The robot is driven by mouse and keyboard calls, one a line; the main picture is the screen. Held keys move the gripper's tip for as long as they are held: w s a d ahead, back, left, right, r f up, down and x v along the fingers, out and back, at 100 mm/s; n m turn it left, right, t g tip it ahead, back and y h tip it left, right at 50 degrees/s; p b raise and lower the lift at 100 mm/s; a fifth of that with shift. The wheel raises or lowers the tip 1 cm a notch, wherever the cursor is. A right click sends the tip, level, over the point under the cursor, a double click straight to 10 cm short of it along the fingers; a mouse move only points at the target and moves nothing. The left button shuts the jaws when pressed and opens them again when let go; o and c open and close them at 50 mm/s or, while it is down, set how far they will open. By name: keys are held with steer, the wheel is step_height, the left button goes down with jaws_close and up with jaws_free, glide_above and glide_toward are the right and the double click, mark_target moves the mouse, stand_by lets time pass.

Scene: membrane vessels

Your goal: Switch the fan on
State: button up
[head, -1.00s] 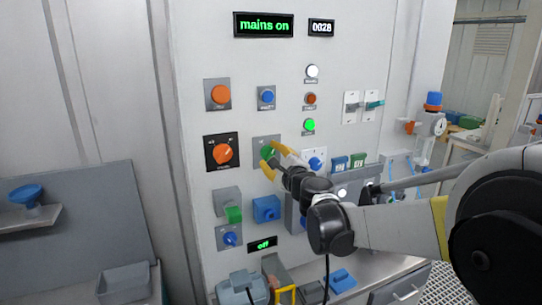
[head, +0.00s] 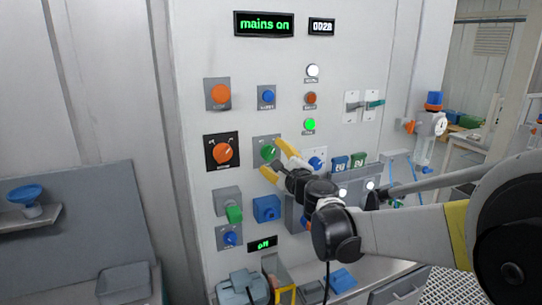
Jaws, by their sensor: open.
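A white control panel (head: 285,70) carries several knobs and buttons; their small labels cannot be read, so I cannot tell which one is the fan's. A green rotary knob (head: 267,152) sits on a grey plate at the panel's middle. My gripper (head: 274,159) is open in front of this knob, one yellow finger at its upper right and one below it. The fingers look clear of the knob, though the small gap is hard to judge. A small display (head: 263,244) low on the panel reads "off". The upper display (head: 264,25) reads "mains on".
An orange knob (head: 222,151) on a black plate is left of the green one. A blue knob (head: 316,163) is close behind my gripper on the right. A grey motor-like unit (head: 242,288) stands at the bottom.

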steer(key=v, duration=1)
steer(key=shift+s, duration=0.15)
